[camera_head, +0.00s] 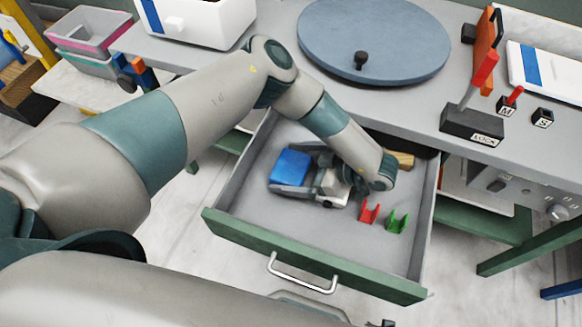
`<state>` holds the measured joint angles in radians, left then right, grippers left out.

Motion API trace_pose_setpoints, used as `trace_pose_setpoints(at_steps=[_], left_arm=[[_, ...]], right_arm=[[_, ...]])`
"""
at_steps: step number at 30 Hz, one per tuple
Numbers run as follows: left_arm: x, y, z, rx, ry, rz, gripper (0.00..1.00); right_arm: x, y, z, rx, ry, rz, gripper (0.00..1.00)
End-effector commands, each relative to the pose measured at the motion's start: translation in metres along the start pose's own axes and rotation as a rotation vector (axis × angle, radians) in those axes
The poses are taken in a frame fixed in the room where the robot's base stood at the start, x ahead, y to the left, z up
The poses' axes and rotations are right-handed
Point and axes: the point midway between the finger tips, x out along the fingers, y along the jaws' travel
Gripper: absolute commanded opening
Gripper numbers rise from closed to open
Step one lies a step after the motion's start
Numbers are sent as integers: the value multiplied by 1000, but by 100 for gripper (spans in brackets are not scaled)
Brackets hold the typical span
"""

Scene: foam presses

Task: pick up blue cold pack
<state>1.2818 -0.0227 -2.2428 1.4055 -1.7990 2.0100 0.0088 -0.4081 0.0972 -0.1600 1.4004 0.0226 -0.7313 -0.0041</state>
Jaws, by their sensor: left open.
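The blue cold pack (291,164) lies at the left side of the open drawer (323,243). My left arm reaches over from the left and down into the drawer. My left gripper (289,172) is open, pointing left, with its fingers on either side of the blue pack. One finger shows along the pack's near edge; the far finger is mostly hidden behind the pack. I cannot tell whether the fingers touch it.
A red clip (369,212) and a green clip (397,221) lie in the drawer right of my left gripper. A wooden block (402,160) is at the drawer's back. Above are a round blue-grey plate (375,35) and a lever block marked LOCK (471,125).

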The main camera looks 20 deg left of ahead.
Motion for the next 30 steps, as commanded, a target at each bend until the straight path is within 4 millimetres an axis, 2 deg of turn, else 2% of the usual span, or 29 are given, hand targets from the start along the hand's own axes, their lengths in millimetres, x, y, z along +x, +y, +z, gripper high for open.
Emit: trace_pose_setpoints(at_steps=[12,13,14,18,19,30], left_arm=[[0,0,0,0,0,1,100],[0,0,0,0,0,1,98],[0,0,0,0,0,1,90],[0,0,0,0,0,1,57],[0,0,0,0,0,1,54],[-2,1,-4,-1,0,2,55]], right_arm=[[0,0,-1,0,1,0,31],[0,0,-1,0,1,0,31],[0,0,-1,0,1,0,31],[0,0,-1,0,2,0,31],[0,0,-1,0,2,0,31],[0,0,-1,0,1,0,31]])
